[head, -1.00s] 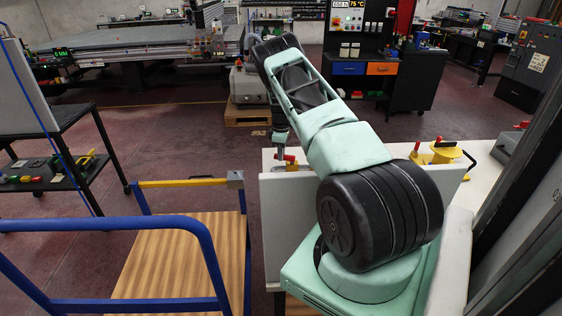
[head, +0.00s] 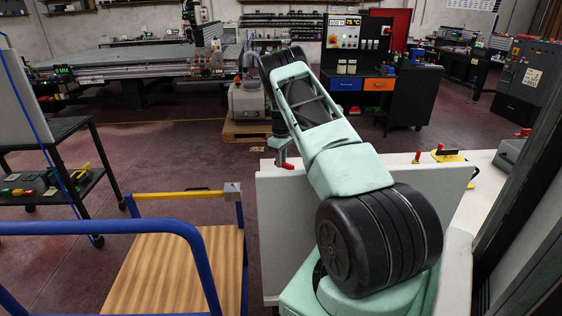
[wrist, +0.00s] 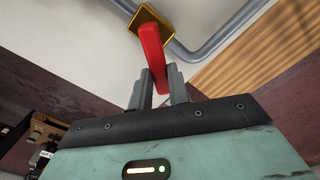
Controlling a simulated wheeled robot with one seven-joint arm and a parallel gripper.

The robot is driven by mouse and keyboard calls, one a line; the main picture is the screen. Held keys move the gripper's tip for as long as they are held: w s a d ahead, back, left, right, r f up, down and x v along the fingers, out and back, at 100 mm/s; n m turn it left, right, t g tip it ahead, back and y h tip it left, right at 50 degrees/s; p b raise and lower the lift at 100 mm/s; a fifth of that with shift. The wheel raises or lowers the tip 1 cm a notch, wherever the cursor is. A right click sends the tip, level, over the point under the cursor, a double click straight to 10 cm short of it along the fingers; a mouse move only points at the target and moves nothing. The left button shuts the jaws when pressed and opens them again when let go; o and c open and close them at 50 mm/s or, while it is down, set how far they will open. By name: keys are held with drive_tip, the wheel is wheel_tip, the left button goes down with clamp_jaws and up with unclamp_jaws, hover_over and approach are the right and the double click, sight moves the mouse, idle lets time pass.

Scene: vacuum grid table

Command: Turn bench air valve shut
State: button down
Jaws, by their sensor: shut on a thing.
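The valve's red lever (wrist: 152,48) runs down from a square brass-yellow valve body (wrist: 172,25) at the top of the wrist view. My gripper (wrist: 159,88) has its two grey fingers on either side of the lever's lower end and is shut on it. In the head view my gripper (head: 281,152) is at the top left edge of a pale upright panel (head: 300,215). A bit of red (head: 287,166) shows at its tip. The valve body is hidden there.
A grey pipe (wrist: 222,38) runs beside the valve. Behind the panel at right are another red handle (head: 417,156) and a yellow device (head: 450,157) on a white top. A blue-railed wooden cart (head: 175,265) stands left of the panel.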

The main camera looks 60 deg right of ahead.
drive_tip(key=shift+w+r, duration=0.1)
drive_tip(key=c, duration=1.3)
unclamp_jaws()
wheel_tip(320, 180, up, 17)
drive_tip(key=b, duration=0.4)
drive_tip(key=shift+r, duration=0.15)
